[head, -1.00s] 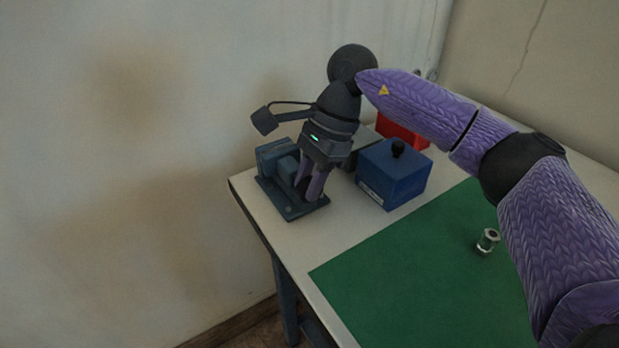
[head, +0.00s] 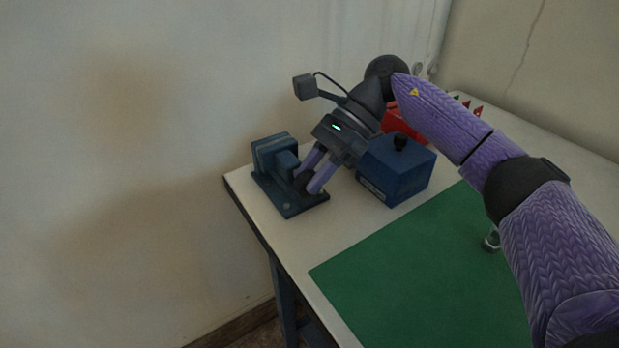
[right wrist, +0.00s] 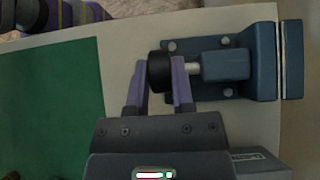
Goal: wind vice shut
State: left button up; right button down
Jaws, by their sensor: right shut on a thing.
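The blue-grey vice (head: 270,153) stands at the table's left corner, against the wall side. It also shows at the right of the right wrist view (right wrist: 264,62), with a narrow pale gap between its two upright jaws. A pale metal screw runs from it to a round black knob (right wrist: 159,71). My right gripper (head: 307,184) leans in from the right, and its two purple fingers are shut on the black knob, one on each side. In the head view the fingers partly hide the knob. My left gripper is not in view.
A blue box (head: 397,172) with a black knob stands close to the right of my right gripper. A red box (head: 400,122) is behind it. A green mat (head: 410,270) covers the table's front, with a metal fitting (head: 491,240) partly behind my arm. Small coloured pieces lie further back.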

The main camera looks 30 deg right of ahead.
jog(key=shift+d+f+y+b, duration=0.15)
jog(key=shift+f+y+b, duration=0.1)
jog(key=shift+y+b, duration=0.45)
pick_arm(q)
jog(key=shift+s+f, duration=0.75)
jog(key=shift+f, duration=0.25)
pick_arm(e)
jog(key=shift+r+y, duration=0.1)
jog(key=shift+y, duration=0.3)
jog(key=c, duration=0.8)
grip_release()
jog(key=o, duration=0.3)
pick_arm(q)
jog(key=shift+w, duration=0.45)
pick_arm(e)
jog(key=shift+d+r, duration=0.15)
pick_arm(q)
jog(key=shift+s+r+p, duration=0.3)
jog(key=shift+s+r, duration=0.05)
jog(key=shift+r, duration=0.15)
pick_arm(e)
jog(key=v, duration=0.7)
jog(key=shift+d, duration=0.15)
